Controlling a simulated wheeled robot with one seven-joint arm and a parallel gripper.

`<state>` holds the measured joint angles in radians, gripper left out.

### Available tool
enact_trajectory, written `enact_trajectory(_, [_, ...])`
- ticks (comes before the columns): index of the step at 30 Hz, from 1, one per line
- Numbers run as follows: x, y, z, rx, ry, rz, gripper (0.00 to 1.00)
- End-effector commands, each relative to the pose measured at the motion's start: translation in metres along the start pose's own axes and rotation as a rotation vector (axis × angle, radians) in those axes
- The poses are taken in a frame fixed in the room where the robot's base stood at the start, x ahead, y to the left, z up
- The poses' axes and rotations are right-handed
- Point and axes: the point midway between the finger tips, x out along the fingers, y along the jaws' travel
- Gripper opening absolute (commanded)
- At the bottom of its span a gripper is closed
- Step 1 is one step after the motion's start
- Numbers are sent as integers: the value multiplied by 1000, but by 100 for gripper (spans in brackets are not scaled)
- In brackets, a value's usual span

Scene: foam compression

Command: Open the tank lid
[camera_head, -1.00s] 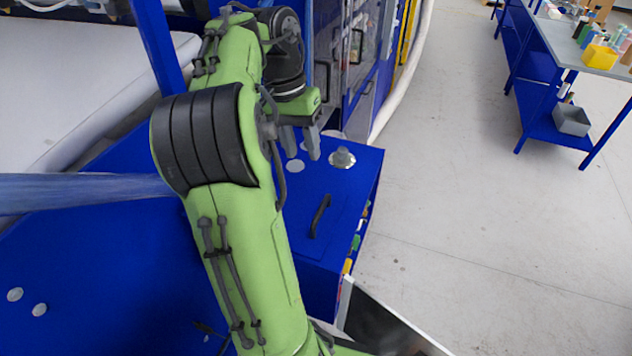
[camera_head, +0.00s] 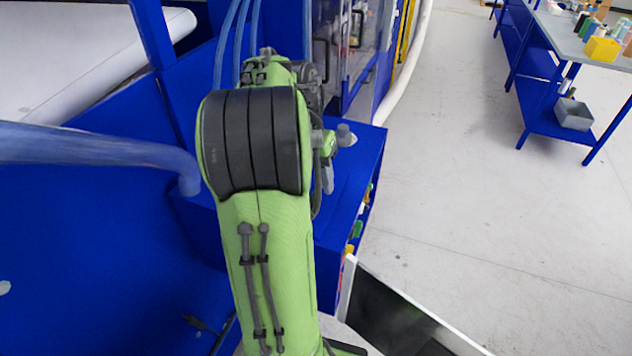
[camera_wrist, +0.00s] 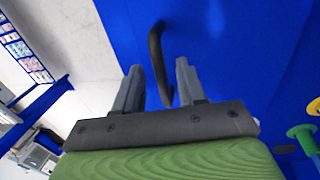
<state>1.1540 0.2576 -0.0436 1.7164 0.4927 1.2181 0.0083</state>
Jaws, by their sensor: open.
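The blue tank lid (camera_wrist: 215,35) fills much of the wrist view, with a dark curved handle (camera_wrist: 156,50) on it. My gripper (camera_wrist: 159,78) is open, its two grey fingers apart. In the wrist view the handle runs into the gap between the fingers. I cannot tell how deep it sits there or whether a finger touches it. In the head view my gripper (camera_head: 328,180) is low over the blue tank top (camera_head: 352,190), partly behind my arm. The handle is hidden there.
A grey fitting (camera_head: 345,136) stands at the tank top's far edge. Coloured knobs (camera_head: 357,229) line the tank's right side. A thick blue hose (camera_head: 90,148) crosses on the left.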

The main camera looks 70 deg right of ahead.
Motion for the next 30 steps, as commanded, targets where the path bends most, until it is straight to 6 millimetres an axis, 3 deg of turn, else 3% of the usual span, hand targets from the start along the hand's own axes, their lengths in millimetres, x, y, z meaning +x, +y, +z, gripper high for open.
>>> enact_trajectory(4, [-2,0,0,0,0,0,37])
enact_trajectory(12, [-2,0,0,0,0,0,0])
enact_trajectory(23, [-3,0,0,0,0,0,0])
enact_trajectory(30, [-15,-2,4,-2,1,-1,0])
